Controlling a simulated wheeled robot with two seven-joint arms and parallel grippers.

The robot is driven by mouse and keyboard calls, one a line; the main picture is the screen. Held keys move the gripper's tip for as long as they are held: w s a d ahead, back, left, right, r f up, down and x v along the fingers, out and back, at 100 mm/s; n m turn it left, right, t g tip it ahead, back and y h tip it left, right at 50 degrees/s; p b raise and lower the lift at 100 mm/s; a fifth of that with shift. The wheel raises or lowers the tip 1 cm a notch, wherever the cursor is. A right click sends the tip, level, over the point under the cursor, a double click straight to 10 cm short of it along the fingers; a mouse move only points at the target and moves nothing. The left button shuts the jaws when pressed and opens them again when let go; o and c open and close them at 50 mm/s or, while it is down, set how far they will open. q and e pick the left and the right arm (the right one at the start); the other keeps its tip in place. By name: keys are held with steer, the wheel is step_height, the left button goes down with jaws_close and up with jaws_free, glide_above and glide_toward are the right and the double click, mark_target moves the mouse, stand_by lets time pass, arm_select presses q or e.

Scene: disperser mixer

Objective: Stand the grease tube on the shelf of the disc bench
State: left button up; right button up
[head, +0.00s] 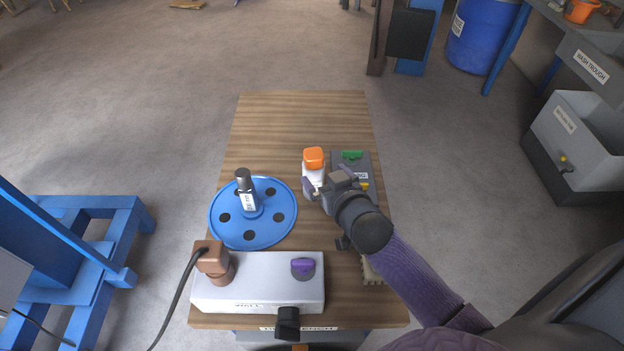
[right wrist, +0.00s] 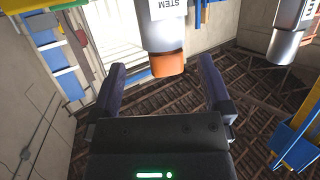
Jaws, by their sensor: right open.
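The grease tube (head: 313,180) is white with an orange cap and stands upright on the wood-topped disc bench (head: 290,115). Its orange cap and part of a label reading "STEM" show in the right wrist view (right wrist: 167,40), where it appears upside down. My right gripper (head: 326,180) is open, close beside the tube on its right. In the right wrist view the tube lies between the lines of the two fingers (right wrist: 162,88), with gaps on both sides; I cannot tell whether it is within their reach. The shelf cannot be made out. My left gripper is out of view.
A blue disc (head: 249,237) with a dark-topped spindle (head: 245,190) lies left of the tube. A grey box (head: 352,160) with a green part is behind my gripper. A white unit (head: 255,285) with a brown plug (head: 212,258) and cord fills the near edge. The far bench top is clear.

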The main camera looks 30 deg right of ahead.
mark_target(317, 168)
steer(key=b+x, duration=0.1)
steer(key=x, duration=0.4)
steer(key=shift+a+b, duration=0.2)
steer(key=shift+b, duration=0.15)
steer(key=shift+w, duration=0.4)
steer(key=shift+r, duration=0.1)
jaws_close()
